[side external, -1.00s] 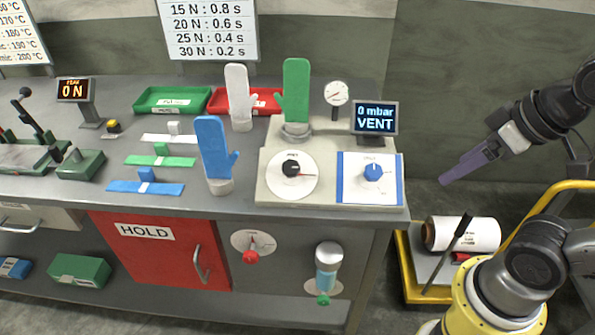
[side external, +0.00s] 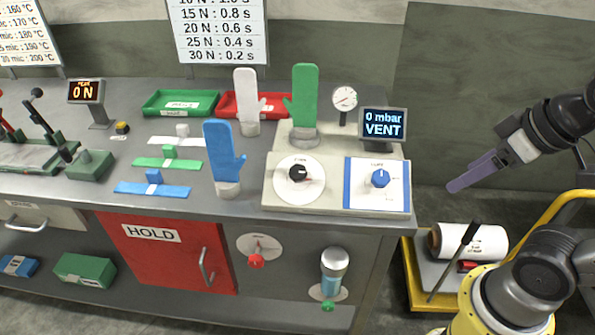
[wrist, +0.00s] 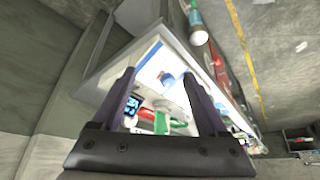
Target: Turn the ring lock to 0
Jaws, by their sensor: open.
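No legible label marks the ring lock, so I cannot tell which dial it is. A black knob (side external: 298,173) sits on a round white dial on the pale bench unit. A blue knob (side external: 379,179) sits on the blue-edged panel to its right; it also shows between my fingers in the wrist view (wrist: 167,79). A red knob (side external: 256,261) hangs on a round dial on the bench front. My gripper (side external: 453,188) is in the air right of the bench, apart from all of these. Its fingers are open and empty in the wrist view (wrist: 159,76).
Green, white and blue gloves stand on forms around the unit. A gauge (side external: 344,98) and a "0 mbar VENT" display (side external: 383,124) stand behind it. A clear cylinder (side external: 334,272) is on the bench front, right of the red HOLD door (side external: 150,255). A yellow cart (side external: 409,285) stands below my gripper.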

